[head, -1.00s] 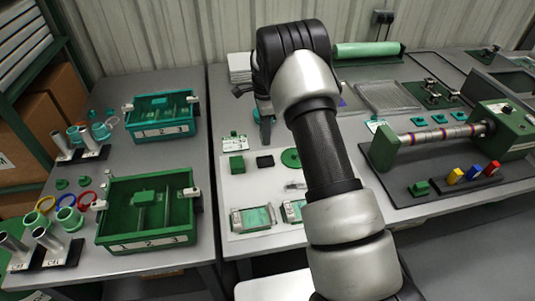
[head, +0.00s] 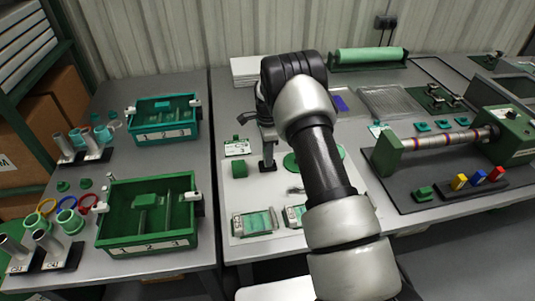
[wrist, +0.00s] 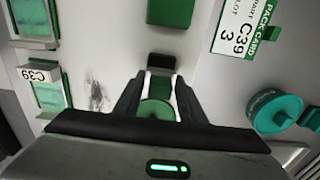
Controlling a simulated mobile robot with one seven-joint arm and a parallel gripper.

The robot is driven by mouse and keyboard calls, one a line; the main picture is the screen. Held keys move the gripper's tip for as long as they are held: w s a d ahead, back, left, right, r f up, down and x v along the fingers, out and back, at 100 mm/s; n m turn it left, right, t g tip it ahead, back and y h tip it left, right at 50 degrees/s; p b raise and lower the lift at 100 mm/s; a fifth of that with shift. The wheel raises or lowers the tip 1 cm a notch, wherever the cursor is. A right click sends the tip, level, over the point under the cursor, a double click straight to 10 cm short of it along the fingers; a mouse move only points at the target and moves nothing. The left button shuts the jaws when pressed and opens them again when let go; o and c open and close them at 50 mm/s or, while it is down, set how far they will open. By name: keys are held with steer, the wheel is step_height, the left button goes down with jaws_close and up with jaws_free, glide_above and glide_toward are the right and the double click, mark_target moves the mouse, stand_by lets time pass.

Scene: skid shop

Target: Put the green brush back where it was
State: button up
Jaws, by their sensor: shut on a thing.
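My gripper (wrist: 155,100) is shut on a green thing, the green brush (wrist: 160,84), as seen in the wrist view. Only a green strip and a rounded green part show between the fingers; its bristles cannot be made out. A small black block (wrist: 162,62) lies just beyond the fingertips on the pale board. In the head view my gripper (head: 267,150) points down over the board (head: 245,195), right of a green cube (head: 239,170) and left of a green disc (head: 290,160). Whether the brush touches the black block or the board, I cannot tell.
A pack card (head: 237,147) stands behind the cube. A teal round spool (wrist: 275,111) shows in the wrist view. Labelled holders (head: 255,223) lie along the board's front. A green bin (head: 150,240) stands on the left table, and a roller machine (head: 445,140) on the right.

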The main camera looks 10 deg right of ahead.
steer(key=shift+f, duration=0.35)
steer(key=o, duration=1)
steer(key=shift+c, duration=0.2)
